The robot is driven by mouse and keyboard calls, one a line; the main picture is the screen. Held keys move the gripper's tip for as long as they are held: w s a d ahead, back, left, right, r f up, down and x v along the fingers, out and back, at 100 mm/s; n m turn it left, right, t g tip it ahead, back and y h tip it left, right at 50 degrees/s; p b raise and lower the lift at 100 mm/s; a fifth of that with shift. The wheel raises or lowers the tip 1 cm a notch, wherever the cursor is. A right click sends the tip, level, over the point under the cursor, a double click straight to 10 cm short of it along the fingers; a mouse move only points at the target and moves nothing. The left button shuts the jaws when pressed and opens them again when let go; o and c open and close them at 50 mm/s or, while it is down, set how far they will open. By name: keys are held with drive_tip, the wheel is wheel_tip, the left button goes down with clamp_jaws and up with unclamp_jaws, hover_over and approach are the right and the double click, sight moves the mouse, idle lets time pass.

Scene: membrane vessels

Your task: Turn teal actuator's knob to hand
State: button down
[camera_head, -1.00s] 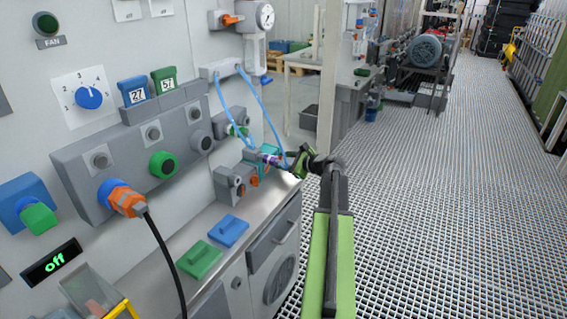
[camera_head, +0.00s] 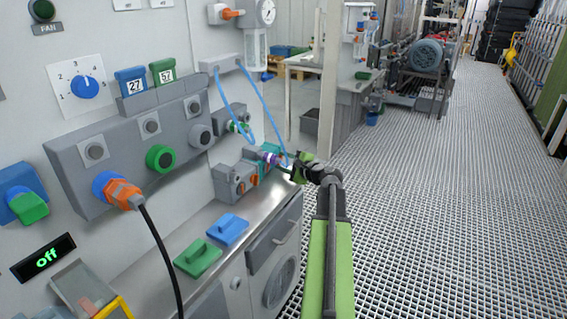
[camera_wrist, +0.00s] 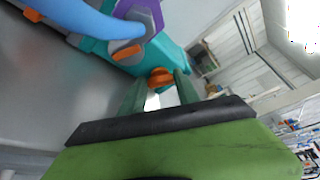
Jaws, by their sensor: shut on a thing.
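The teal actuator (camera_head: 271,151) sits on the steel bench at the right end of the grey units, small and partly hidden in the head view. In the wrist view the teal actuator (camera_wrist: 105,52) fills the upper left, with a purple fitting (camera_wrist: 142,14) and a blue hose in front of it. Its orange knob (camera_wrist: 160,78) shows between the fingertips of my gripper (camera_wrist: 160,90). My gripper (camera_head: 293,172) is shut on the knob from the right side. A second orange part (camera_wrist: 128,52) lies just left of it. Lettering by the knob is not visible.
Blue hoses (camera_head: 257,103) hang from the panel close to my gripper. A grey unit (camera_head: 233,181) with orange parts stands left of the actuator. Green and blue lids (camera_head: 198,257) lie on the bench. The grating floor on the right is clear.

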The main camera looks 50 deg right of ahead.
drive_tip(key=c, duration=0.9)
unclamp_jaws()
drive_tip(key=shift+s, duration=0.1)
drive_tip(key=p+v, duration=0.3)
drive_tip(key=v, duration=1.4)
drive_tip(key=shift+s+r, duration=0.15)
